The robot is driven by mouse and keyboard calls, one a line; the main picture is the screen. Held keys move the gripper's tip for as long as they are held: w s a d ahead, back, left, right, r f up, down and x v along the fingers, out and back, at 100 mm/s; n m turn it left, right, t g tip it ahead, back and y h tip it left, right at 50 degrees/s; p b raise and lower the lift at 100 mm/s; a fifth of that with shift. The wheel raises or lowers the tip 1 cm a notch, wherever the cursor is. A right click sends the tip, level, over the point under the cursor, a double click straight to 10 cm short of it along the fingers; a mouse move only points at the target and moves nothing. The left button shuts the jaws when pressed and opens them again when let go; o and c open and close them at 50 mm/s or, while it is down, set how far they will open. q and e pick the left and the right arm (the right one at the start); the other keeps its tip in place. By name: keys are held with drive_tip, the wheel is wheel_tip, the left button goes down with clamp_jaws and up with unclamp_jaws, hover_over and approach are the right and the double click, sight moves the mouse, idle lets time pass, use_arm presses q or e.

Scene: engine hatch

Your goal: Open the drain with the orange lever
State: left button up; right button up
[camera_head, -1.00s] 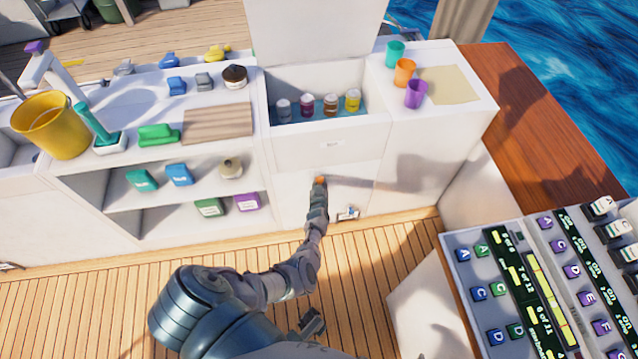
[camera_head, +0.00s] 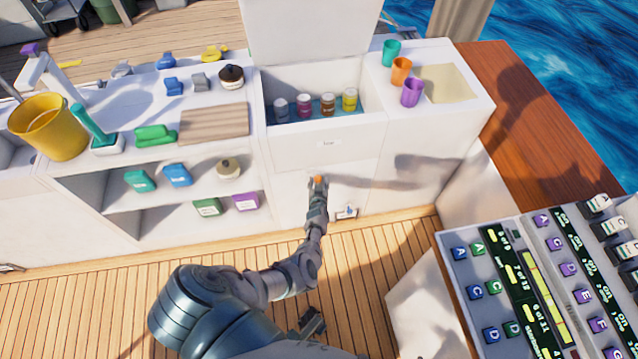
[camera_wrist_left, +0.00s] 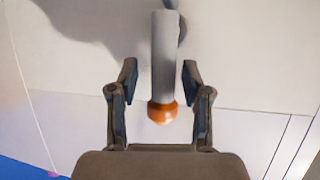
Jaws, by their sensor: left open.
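The orange lever tip (camera_head: 318,179) shows just past my left gripper (camera_head: 318,189) in the head view, on the white front below the open cooler box (camera_head: 330,146). In the left wrist view the lever is a grey bar (camera_wrist_left: 165,55) ending in an orange knob (camera_wrist_left: 162,112). My left gripper (camera_wrist_left: 160,100) is open, with one finger on each side of the knob and a gap on both sides. A small metal fitting (camera_head: 347,212) sits low on the cabinet front, right of my gripper; I cannot tell whether it is the drain outlet. My right gripper is not in view.
The open box holds several capped jars (camera_head: 327,106). Cups (camera_head: 401,71) stand on the counter to the right. A shelf unit with cartons (camera_head: 178,175) is at left. A panel of lettered buttons (camera_head: 490,285) is at lower right.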

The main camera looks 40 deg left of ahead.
use_arm(q)
drive_tip(key=v, duration=0.7)
drive_tip(key=shift+s+d, duration=0.2)
idle(0.5)
drive_tip(key=s+d+f+m+g+h+p, duration=0.3)
drive_tip(key=s+d, duration=0.3)
drive_tip(key=s, duration=0.6)
drive_tip(key=s+d+f+m+g+h+p, duration=0.2)
drive_tip(key=s+d, duration=0.4)
drive_tip(key=s, duration=0.7)
drive_tip(key=s+d+f+m+g+h+p, duration=0.3)
drive_tip(key=s+d, duration=0.3)
drive_tip(key=s, duration=0.6)
drive_tip(key=shift+d+f+m+g+h+p, duration=0.3)
drive_tip(key=shift+f+m+g+p, duration=0.15)
drive_tip(key=shift+m+p, duration=0.35)
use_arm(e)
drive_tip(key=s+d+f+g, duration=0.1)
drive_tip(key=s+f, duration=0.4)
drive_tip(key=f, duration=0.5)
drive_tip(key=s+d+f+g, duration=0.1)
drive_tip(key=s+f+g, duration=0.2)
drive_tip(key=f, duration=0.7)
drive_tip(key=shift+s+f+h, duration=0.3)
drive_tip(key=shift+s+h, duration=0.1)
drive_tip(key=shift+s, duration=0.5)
